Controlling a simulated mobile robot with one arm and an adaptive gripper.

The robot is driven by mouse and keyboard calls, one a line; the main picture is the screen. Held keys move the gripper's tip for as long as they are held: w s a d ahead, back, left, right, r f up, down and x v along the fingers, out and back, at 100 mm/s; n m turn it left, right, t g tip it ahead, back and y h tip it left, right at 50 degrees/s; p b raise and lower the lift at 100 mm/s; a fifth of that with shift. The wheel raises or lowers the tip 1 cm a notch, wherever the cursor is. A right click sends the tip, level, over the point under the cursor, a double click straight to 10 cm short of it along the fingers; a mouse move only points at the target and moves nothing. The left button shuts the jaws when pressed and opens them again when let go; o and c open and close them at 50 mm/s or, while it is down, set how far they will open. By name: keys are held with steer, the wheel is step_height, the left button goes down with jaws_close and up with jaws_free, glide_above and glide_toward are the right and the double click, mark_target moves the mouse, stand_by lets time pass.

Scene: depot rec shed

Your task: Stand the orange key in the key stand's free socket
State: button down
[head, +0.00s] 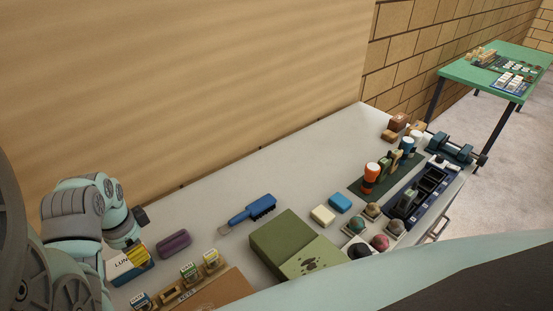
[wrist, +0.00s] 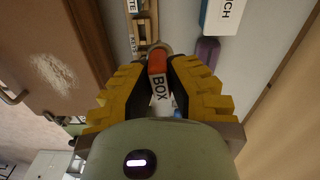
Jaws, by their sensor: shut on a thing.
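My gripper (wrist: 160,75) has yellow and black fingers and is shut on the orange key (wrist: 157,65), which carries a white tag reading BOX. In the head view my gripper (head: 137,256) is at the left, above the lunch box; the key cannot be made out there. The wooden key stand (head: 186,294), marked KEYS, is at the lower left, to the right of and nearer than my gripper. Several tagged keys (head: 188,270) stand in it. Part of the stand shows at the top of the wrist view (wrist: 133,40). I cannot clearly tell which socket is free.
The lunch box (head: 118,268) is right by my gripper. A purple case (head: 174,244), a blue brush (head: 248,213) and a green box (head: 282,238) lie along the grey worktop (head: 215,195). The worktop's back edge meets a wall. Several small items crowd its right end.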

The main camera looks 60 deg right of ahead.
steer(key=shift+m, duration=0.7)
steer(key=shift+s+d+f+b, duration=0.1)
steer(key=shift+s+f+b, duration=0.65)
steer(key=shift+f, duration=0.85)
steer(key=shift+s+d+f+b, duration=0.1)
steer(key=shift+s+f+b, duration=0.45)
steer(key=shift+f+b, duration=0.7)
steer(key=shift+s+d+f+b, duration=0.1)
steer(key=shift+s+f+b, duration=0.5)
steer(key=shift+f, duration=1.3)
steer(key=shift+a+b, duration=0.1)
steer(key=shift+b, duration=0.5)
steer(key=shift+f+b, duration=1.2)
steer(key=shift+b, duration=0.25)
steer(key=c, duration=1)
jaws_free()
steer(key=shift+r, duration=0.1)
